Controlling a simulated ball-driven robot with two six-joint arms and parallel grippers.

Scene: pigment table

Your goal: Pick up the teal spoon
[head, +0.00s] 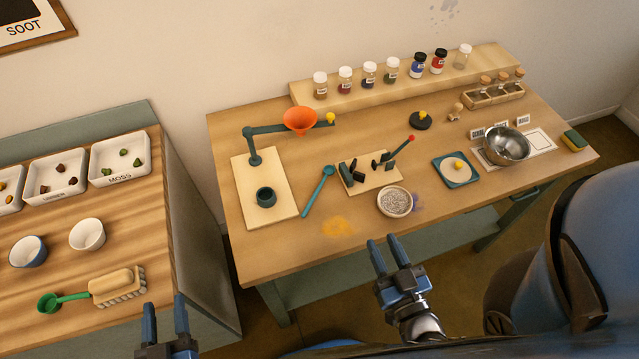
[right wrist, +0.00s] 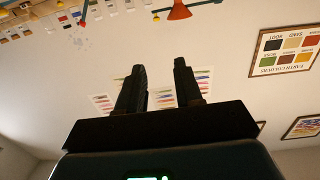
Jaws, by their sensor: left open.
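The teal spoon (head: 318,192) lies on the wooden table (head: 290,260) in the head view, tilted, between the pale board with the funnel stand and the small rack of dark tools. Its round end points away and its handle toward the table's front edge. My left gripper (head: 165,318) is open and empty at the bottom, in front of the left table. My right gripper (head: 383,255) is open and empty in front of the table's front edge, right of and nearer than the spoon. In the right wrist view the right gripper's fingers (right wrist: 160,85) stand apart with nothing between them.
A yellow stain (head: 338,227) marks bare wood in front.

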